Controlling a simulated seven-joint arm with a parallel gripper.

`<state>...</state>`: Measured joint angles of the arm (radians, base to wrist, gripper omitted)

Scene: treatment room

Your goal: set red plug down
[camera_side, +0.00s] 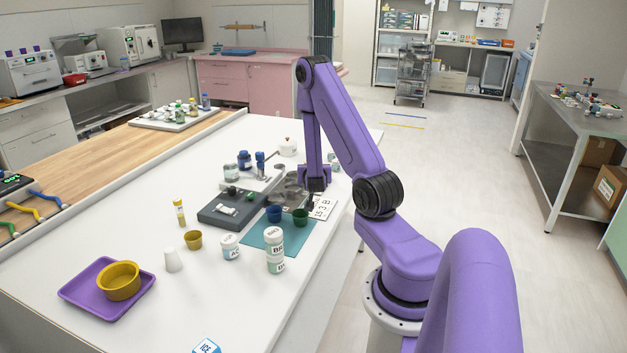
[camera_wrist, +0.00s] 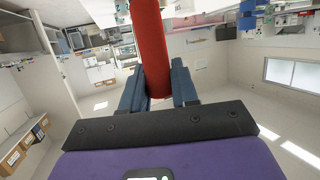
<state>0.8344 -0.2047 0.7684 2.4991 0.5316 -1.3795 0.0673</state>
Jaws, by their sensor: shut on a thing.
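The red plug (camera_wrist: 150,45) is a long red cylinder in the wrist view, running from the top edge down between my fingers. My gripper (camera_wrist: 157,84) is shut on it, with one blue-grey finger against each side. In the side view my gripper (camera_side: 312,203) is low over the far right part of the white table (camera_side: 130,232), close to a white card with printed marks (camera_side: 323,208). I cannot make out the red plug in the side view. Its far end runs out of the wrist view, so I cannot tell what it touches.
A dark grey box (camera_side: 222,217) lies to the left. White bottles (camera_side: 274,250) stand nearer. A purple tray (camera_side: 76,292) holds a yellow bowl.

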